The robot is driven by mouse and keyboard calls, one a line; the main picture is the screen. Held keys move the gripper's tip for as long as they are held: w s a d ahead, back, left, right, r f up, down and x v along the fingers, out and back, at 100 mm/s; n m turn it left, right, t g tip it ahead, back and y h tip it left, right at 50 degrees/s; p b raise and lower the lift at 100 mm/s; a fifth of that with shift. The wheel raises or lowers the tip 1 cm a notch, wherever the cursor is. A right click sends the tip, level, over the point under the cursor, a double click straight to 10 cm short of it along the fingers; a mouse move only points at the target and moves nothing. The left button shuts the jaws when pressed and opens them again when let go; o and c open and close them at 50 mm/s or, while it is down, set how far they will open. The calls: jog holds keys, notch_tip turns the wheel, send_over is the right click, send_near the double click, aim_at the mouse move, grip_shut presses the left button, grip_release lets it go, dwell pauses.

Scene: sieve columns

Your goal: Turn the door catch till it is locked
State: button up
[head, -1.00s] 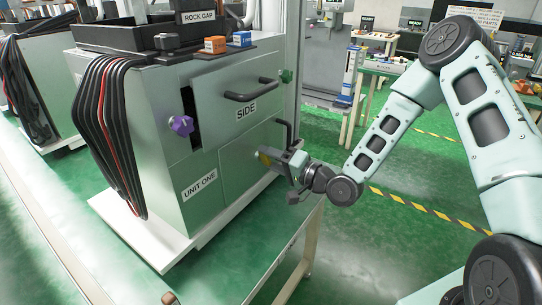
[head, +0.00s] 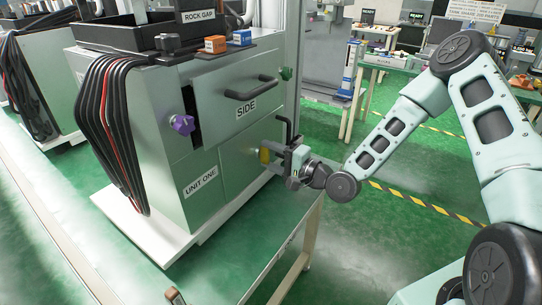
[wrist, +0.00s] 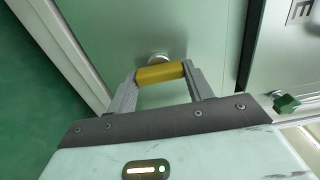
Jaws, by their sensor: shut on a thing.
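The door catch is a yellow handle (head: 265,155) on the lower front panel of the green machine cabinet. In the wrist view the yellow catch (wrist: 160,73) lies crosswise between my two fingertips, with a round metal boss behind it on the panel. My gripper (head: 277,157) is shut on the catch, and its fingers touch the two ends in the wrist view (wrist: 160,76). In the head view the catch looks upright. The lower door (head: 235,160) is flush with the cabinet as far as I can see.
A purple knob (head: 183,124) and a green knob (head: 286,73) stick out higher on the cabinet. A black handle (head: 251,88) sits on the panel marked SIDE. Black cables (head: 110,130) hang at the left. Green floor is open to the right of the cabinet.

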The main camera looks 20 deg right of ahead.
jog(key=o, duration=1)
jog(key=shift+d, duration=0.1)
jog(key=shift+p+v, duration=0.6)
jog(key=shift+v, duration=8.1)
